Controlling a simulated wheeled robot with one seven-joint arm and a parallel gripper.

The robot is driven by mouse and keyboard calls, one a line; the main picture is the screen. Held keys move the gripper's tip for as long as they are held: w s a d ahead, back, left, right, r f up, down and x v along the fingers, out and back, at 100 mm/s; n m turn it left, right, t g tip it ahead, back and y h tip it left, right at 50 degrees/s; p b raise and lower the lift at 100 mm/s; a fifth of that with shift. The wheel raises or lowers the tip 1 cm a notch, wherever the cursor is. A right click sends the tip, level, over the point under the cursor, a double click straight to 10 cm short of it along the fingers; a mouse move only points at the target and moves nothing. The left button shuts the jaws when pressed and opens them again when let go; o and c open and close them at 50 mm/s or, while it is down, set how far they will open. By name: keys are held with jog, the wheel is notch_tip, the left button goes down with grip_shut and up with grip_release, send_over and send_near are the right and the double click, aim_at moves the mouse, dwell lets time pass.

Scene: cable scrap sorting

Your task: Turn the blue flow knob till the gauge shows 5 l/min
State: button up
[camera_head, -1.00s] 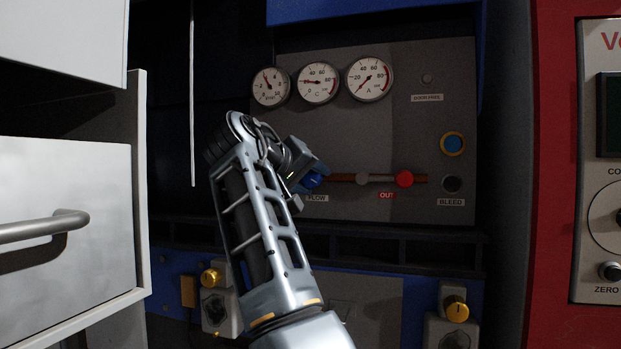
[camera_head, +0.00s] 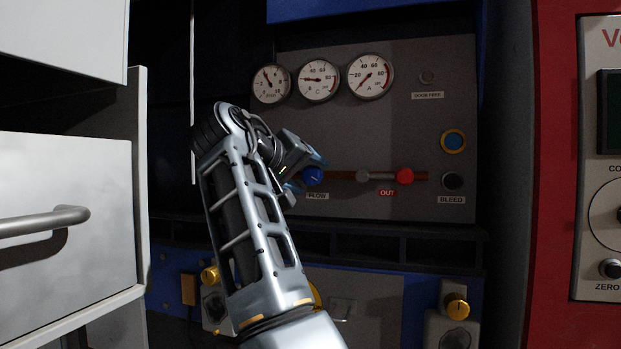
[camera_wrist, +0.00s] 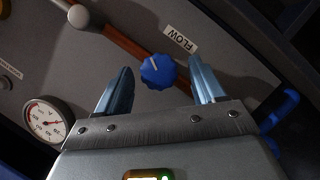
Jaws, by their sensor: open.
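The blue flow knob (camera_head: 312,176) sits on the grey panel above the FLOW label (camera_head: 317,196). In the wrist view the knob (camera_wrist: 157,72) appears between my two open fingers, with a visible gap on each side and its white mark toward the top. My gripper (camera_wrist: 161,66) is open and holds nothing; how far its tips are from the panel is hard to tell. In the head view it is just left of the knob, partly hidden by my wrist. The leftmost gauge (camera_head: 271,84) has its needle pointing up and left, around 4; the exact reading is too small to tell.
The gauges C (camera_head: 318,80) and A (camera_head: 371,77) are above. A white drawer unit (camera_head: 65,225) stands left.

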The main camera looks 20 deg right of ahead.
jog(key=v, duration=0.5)
jog(key=shift+s+a+b, duration=0.2)
jog(key=shift+a+b, duration=0.05)
jog(key=shift+b, duration=0.1)
